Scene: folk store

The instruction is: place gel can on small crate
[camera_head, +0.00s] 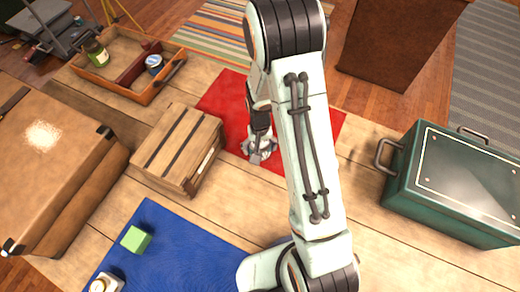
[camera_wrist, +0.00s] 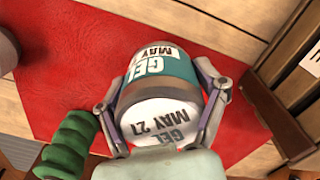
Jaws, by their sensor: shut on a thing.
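In the wrist view, the gel can (camera_wrist: 160,62) is a round can with a teal-and-white label reading GEL MAY and a white end face. My gripper (camera_wrist: 162,105) has its fingers closed on both sides of the can, over the red mat (camera_wrist: 80,60). In the head view, my gripper (camera_head: 260,150) is low over the red mat (camera_head: 218,98); the can cannot be made out clearly there. I cannot tell whether the can touches the mat. The small wooden slatted crate (camera_head: 178,146) stands just left of my gripper; part of it shows at the right in the wrist view (camera_wrist: 285,65).
A wooden tray (camera_head: 150,96) with a jar and a blue-labelled can is at the back left. A brown case (camera_head: 50,165) is at the left, a green toolbox (camera_head: 455,190) at the right. A green cube (camera_head: 136,239) sits on a blue mat (camera_head: 185,245) in front.

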